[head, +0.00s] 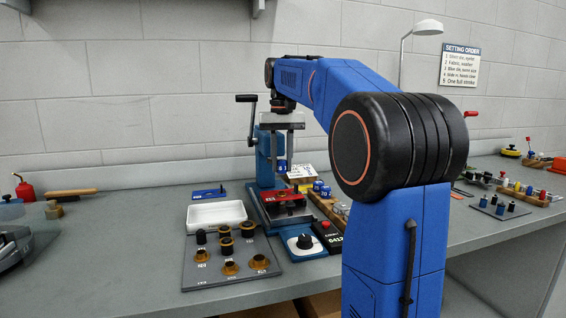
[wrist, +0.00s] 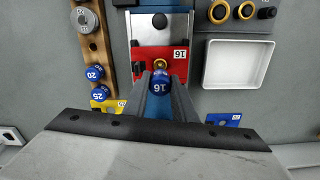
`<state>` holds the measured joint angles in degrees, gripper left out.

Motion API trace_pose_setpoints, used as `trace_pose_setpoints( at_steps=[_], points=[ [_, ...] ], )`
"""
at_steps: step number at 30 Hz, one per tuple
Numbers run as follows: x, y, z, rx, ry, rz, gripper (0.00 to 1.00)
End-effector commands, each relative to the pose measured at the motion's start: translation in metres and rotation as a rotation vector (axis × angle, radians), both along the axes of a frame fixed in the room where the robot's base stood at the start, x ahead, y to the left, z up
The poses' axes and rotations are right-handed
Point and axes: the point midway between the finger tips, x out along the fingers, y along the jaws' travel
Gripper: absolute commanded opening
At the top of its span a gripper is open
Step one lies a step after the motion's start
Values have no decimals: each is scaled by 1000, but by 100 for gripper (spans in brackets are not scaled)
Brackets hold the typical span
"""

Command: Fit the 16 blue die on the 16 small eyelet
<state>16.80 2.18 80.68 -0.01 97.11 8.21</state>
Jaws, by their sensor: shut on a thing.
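My gripper (wrist: 161,88) points down at the press and is shut on the blue die (wrist: 160,84) marked 16. In the head view my gripper (head: 282,170) hangs above the red plate (head: 284,197), with a clear gap under the die. The red plate (wrist: 182,58) carries a 16 label. A small brass eyelet (wrist: 160,64) sits on it, just beyond the die in the wrist view. The die and fingers hide part of the plate's near side.
Blue dies (wrist: 95,73) marked 20 and 25 stand on a wooden rack to the left in the wrist view. A white tray (head: 217,214) and a grey board (head: 195,278) with brass rings lie left of the press. The press handle (head: 247,98) sticks out to the left.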

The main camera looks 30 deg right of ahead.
Motion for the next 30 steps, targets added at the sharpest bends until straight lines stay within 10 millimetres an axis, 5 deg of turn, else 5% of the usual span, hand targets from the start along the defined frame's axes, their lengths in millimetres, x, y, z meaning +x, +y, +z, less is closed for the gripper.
trace_pose_setpoints(
  at_steps=[18,30],
  points=[
    [0,0,-43,0,0,0,0],
    [0,0,-51,0,0,0,0]
  ],
)
